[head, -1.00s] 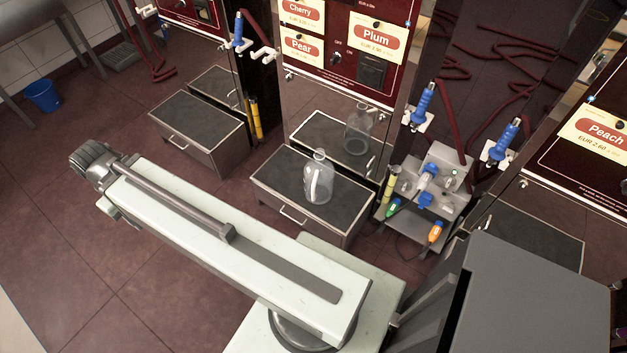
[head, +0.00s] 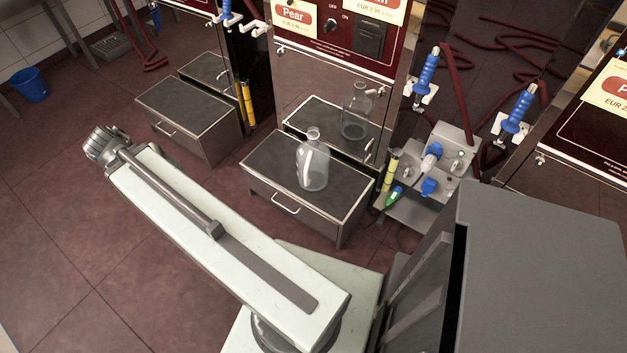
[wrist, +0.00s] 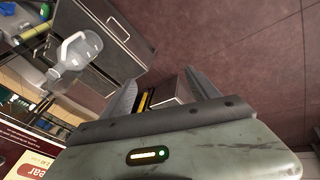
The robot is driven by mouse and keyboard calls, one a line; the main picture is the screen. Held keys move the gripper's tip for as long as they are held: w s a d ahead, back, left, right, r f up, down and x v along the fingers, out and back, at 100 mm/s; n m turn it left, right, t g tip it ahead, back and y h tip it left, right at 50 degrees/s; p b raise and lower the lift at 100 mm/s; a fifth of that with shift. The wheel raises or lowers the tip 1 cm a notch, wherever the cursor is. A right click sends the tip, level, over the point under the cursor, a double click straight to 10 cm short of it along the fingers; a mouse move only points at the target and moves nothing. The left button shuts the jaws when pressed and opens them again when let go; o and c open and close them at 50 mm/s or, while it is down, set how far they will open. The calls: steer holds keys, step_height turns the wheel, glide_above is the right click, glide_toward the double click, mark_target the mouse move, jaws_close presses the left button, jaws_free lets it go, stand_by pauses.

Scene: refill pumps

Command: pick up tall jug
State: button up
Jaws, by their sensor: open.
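The tall jug (head: 312,172) is clear, with a narrow neck and a pale handle. It stands upright on the dark top of a low steel drawer box (head: 264,170) in front of the middle pump. In the wrist view the jug (wrist: 72,62) shows tilted at the upper left, outside the jaws. My gripper (wrist: 162,80) is open, its two fingers apart with nothing held between them. The jug is apart from both fingers. In the head view my arm reaches toward the left, and the fingers cannot be made out there.
Another drawer box (head: 190,125) stands to the left, with yellow posts (head: 246,103) beside it. A grey unit with blue nozzles (head: 440,160) stands right of the jug. A blue bucket (head: 29,85) is far left. The floor at left is open.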

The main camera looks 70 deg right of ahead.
steer(key=s+d+f+m+g+h+b, duration=0.15)
steer(key=s+d+f+m+b, duration=0.4)
steer(key=d, duration=0.55)
steer(key=s+d+f+m+g+h+b, duration=0.1)
steer(key=s+d+f+m+h+b, duration=0.15)
steer(key=s+d+f+b, duration=0.45)
steer(key=m+g+h+b, duration=0.35)
steer(key=m+b, duration=0.35)
steer(key=b, duration=0.6)
glide_toward(309, 143)
steer(key=x, duration=0.4)
steer(key=shift+s+d, duration=0.35)
steer(key=shift+r, duration=0.1)
steer(key=shift+b+x, duration=0.55)
steer(key=shift+x, duration=0.8)
steer(key=b+x, duration=0.1)
steer(key=x, duration=0.1)
steer(key=b+x, duration=0.1)
steer(key=x, duration=0.1)
steer(key=shift+w+d+f, duration=0.15)
steer(key=shift+d+f, duration=0.05)
steer(key=shift+f, duration=0.2)
steer(key=shift+s+d+b, duration=0.2)
steer(key=shift+d+b, duration=0.05)
steer(key=shift+b, duration=0.05)
jaws_close()
